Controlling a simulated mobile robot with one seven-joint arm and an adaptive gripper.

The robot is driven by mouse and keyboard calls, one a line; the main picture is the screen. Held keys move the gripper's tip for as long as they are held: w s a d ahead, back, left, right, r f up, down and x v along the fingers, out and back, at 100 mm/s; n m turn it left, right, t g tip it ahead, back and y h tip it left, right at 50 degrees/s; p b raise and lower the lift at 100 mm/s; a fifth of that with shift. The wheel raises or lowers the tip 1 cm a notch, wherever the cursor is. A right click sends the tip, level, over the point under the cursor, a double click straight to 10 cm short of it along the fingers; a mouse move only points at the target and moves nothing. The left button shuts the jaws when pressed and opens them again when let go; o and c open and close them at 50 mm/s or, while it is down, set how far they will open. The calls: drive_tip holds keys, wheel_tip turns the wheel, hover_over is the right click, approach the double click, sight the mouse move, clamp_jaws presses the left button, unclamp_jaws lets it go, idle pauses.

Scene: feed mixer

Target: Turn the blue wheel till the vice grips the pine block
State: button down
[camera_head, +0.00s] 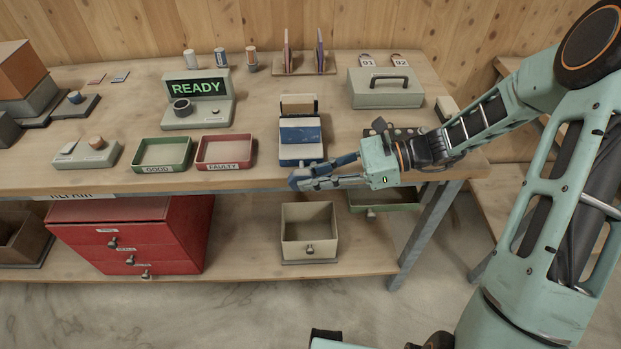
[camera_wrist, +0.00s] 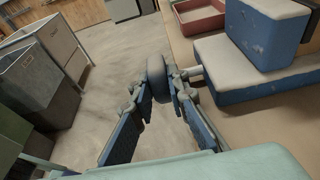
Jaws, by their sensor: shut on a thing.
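The blue-and-cream vice (camera_head: 300,136) stands at the front edge of the bench. In the wrist view its blue body (camera_wrist: 262,42) is at the upper right. A brown-topped piece (camera_head: 298,99), perhaps the pine block, shows at the back of the vice; I cannot tell whether the jaws touch it. The dark blue wheel (camera_wrist: 156,70) sits on a short pale shaft (camera_wrist: 190,72) at the vice's front. My gripper (camera_head: 306,178) reaches in from the right, and its two fingers (camera_wrist: 165,92) are shut on the wheel. In the head view the fingers mostly hide the wheel.
A green tray (camera_head: 139,167) and a red tray (camera_head: 200,166) lie left of the vice. A grey case (camera_head: 385,97) stands behind right. A dark perforated rack (camera_head: 378,127) is close to my wrist. An open box (camera_head: 283,248) sits on the shelf below.

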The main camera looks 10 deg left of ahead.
drive_tip(key=shift+f+y, duration=0.1)
drive_tip(key=shift+y, duration=0.5)
drive_tip(key=c, duration=1.9)
unclamp_jaws()
drive_tip(key=v, duration=1.2)
